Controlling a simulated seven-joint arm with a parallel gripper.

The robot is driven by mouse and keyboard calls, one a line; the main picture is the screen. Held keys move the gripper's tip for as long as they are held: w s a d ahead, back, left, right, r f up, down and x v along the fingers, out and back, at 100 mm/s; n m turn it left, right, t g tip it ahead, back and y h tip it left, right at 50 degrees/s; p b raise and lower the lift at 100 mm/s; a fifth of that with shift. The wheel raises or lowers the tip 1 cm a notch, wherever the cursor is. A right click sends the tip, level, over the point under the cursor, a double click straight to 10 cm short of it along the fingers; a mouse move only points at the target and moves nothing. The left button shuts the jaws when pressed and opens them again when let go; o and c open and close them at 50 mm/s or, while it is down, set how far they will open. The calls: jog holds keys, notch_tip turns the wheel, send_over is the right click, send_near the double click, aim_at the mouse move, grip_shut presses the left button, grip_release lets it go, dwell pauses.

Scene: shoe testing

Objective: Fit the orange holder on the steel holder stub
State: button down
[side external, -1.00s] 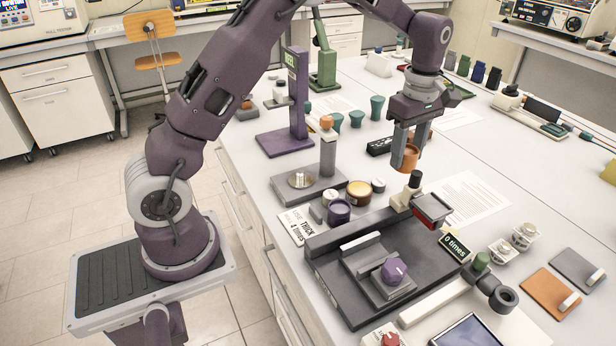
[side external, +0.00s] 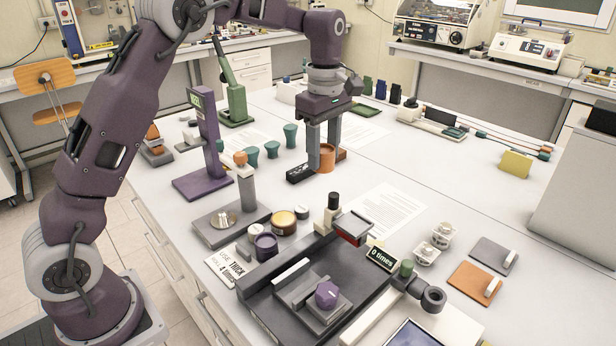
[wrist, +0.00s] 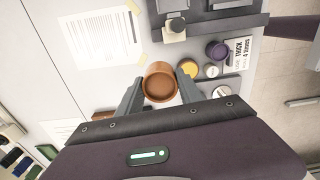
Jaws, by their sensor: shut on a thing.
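The orange holder (side external: 327,163) is a round, open-topped cup. My gripper (side external: 322,152) is shut on it, with one finger on each side. In the side view the holder is over the white bench, beside a small black block; its exact height above the bench is hard to tell. The wrist view looks into the holder (wrist: 160,84) between the fingers. The steel holder stub (side external: 224,218) appears to be the shiny metal piece on a grey base plate, nearer the front bench edge. It also shows in the wrist view (wrist: 222,91). The holder is well apart from it.
An upright post with an orange knob (side external: 240,158) rises from the stub's base plate. An amber jar (side external: 284,222) and a purple pot (side external: 266,245) stand close by. A purple stand (side external: 206,140) is behind. The dark machine (side external: 310,290) fills the front. Papers lie right.

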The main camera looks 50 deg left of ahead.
jog(key=r, duration=0.7)
jog(key=shift+s+a+r, duration=0.1)
jog(key=shift+s+a, duration=0.1)
jog(key=shift+a, duration=0.15)
jog(key=s+a+n, duration=0.3)
jog(key=s+a, duration=0.5)
jog(key=a, duration=0.2)
jog(key=n, duration=0.2)
send_over(222, 212)
notch_tip(222, 212, down, 11)
jog(key=shift+f, duration=0.2)
jog(key=shift+f, duration=2.9)
jog(key=shift+f, duration=0.6)
jog(key=shift+r, duration=0.15)
